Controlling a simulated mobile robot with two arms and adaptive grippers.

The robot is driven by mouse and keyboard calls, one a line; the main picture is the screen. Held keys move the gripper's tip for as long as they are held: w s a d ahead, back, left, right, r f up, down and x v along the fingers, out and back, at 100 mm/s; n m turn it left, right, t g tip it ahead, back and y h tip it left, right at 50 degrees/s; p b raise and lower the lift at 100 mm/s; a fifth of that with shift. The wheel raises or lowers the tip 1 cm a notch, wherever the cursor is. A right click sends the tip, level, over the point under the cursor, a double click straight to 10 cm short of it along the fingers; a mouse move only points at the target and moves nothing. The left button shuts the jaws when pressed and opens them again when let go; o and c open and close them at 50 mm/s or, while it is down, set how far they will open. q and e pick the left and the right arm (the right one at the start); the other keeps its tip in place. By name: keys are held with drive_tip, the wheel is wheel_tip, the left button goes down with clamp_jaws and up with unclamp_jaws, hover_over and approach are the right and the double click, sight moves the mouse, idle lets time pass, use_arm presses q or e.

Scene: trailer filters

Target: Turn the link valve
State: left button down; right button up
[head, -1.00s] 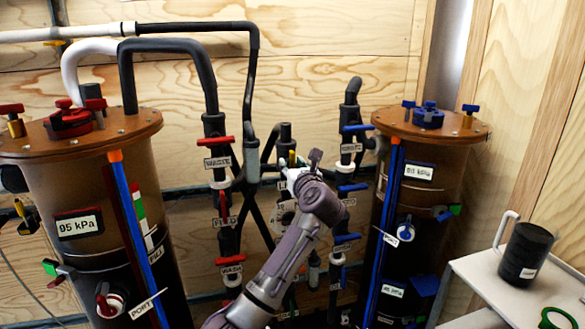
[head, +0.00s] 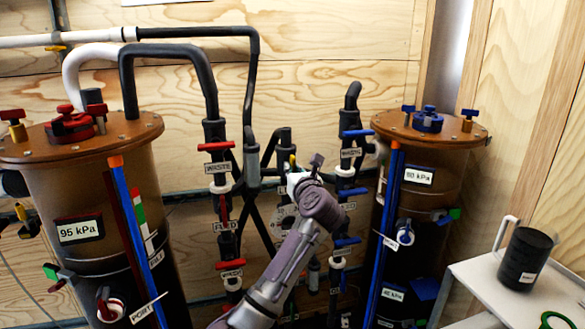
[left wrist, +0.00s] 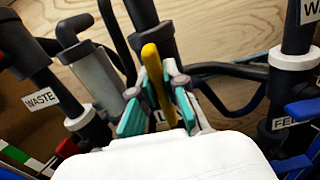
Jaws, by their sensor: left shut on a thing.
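The link valve's yellow handle (left wrist: 157,85) stands upright between the teal fingers of my left gripper (left wrist: 156,100) in the left wrist view. The gripper is shut on it. A label behind the fingers is mostly hidden. In the head view my left gripper (head: 294,180) is at the middle pipes between the two tanks, and only a little yellow (head: 292,160) shows there. The valve body is largely hidden by my wrist. My right gripper is not in view.
A left tank (head: 90,190) with red fittings and a right tank (head: 440,170) with blue fittings flank the pipes. Red-handled valves (head: 216,146) and blue-handled valves (head: 355,133) sit close on either side. A black mug (head: 525,258) stands on a white shelf at right.

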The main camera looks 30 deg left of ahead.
use_arm(q)
drive_tip(key=shift+r+m+p, duration=0.15)
drive_tip(key=shift+m+p, duration=0.15)
drive_tip(key=shift+p, duration=0.1)
drive_tip(key=m+p, duration=0.5)
drive_tip(key=p, duration=0.1)
drive_tip(key=m+p, duration=0.6)
drive_tip(key=p, duration=0.1)
drive_tip(key=f+m+p, duration=0.1)
drive_tip(key=m+p, duration=0.4)
drive_tip(key=p, duration=0.1)
drive_tip(key=shift+w+d+f+m+p, duration=0.1)
drive_tip(key=shift+w+d+m+p, duration=0.2)
drive_tip(key=shift+d+m+p, duration=0.1)
drive_tip(key=shift+a, duration=0.1)
drive_tip(key=c, duration=1.2)
unclamp_jaws()
